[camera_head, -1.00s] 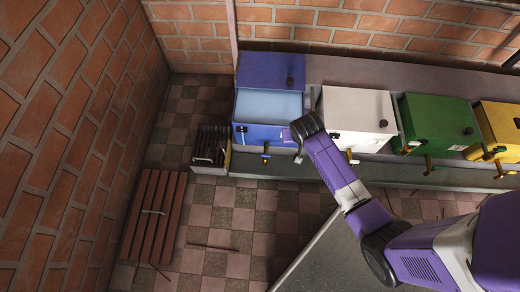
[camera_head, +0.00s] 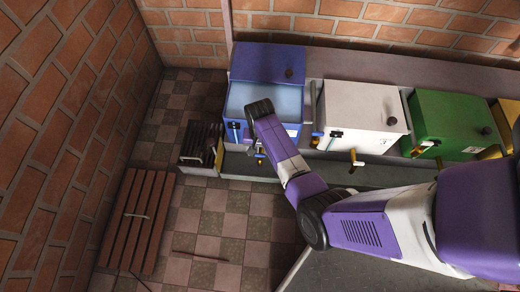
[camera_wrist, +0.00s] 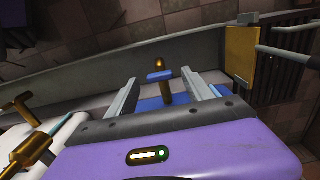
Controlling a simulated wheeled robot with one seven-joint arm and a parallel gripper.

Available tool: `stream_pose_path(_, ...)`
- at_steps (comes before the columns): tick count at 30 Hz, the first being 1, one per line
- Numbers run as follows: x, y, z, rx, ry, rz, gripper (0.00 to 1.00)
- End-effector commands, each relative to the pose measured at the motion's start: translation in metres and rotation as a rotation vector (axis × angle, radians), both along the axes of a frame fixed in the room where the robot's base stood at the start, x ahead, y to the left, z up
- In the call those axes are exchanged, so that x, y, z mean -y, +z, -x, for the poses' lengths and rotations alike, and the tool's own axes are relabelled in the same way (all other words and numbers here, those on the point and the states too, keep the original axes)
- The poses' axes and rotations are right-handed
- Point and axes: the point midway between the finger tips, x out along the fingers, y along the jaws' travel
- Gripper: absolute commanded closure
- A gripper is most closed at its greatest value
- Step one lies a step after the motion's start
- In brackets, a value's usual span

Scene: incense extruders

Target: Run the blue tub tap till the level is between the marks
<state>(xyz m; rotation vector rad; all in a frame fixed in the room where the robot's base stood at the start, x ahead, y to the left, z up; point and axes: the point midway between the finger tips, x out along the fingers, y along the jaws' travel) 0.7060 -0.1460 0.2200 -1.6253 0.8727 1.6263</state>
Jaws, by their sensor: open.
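The blue tub (camera_head: 240,96) stands at the left end of the row in the head view, its top open on pale blue liquid (camera_head: 288,100). Its tap, with a brass body (camera_head: 260,158), sits low on its front. In the wrist view the tap's blue handle (camera_wrist: 160,75) and brass end (camera_wrist: 159,62) show between my two fingers. My gripper (camera_wrist: 161,82) is open, its fingers apart on either side of the handle, with no clear contact. In the head view my arm hides part of the tub's front. The level marks are too small to read.
A white tub (camera_head: 365,112) and a green tub (camera_head: 447,122) with brass taps stand to the right. A dark slatted crate (camera_head: 199,143) is left of the blue tub. A slatted wooden bench (camera_head: 138,215) and a thin stick (camera_head: 200,256) lie on the tiled floor side.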

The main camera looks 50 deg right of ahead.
Motion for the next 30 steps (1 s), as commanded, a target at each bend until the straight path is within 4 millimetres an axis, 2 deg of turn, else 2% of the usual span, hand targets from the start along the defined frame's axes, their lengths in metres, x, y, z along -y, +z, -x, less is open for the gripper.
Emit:
stream_pose_path(3, -0.0001, -0.01, 0.0002, -0.001, 0.0, 0.001, 0.4)
stream_pose_path(12, 0.0001, -0.0107, 0.0003, 0.0, 0.0, 0.0, 0.4)
stream_pose_path(14, 0.0001, -0.0107, 0.0002, 0.0, 0.0, 0.0, 0.5)
stream_pose_path(21, 0.0002, -0.0106, 0.0003, 0.001, 0.0, 0.001, 0.97)
stream_pose_path(22, 0.0002, -0.0106, 0.0003, 0.001, 0.0, 0.001, 1.0)
stream_pose_path(26, 0.0003, -0.0089, 0.0003, -0.001, 0.022, 0.001, 1.0)
stream_pose_path(30, 0.0012, -0.0062, 0.0007, -0.001, 0.137, 0.0, 1.0)
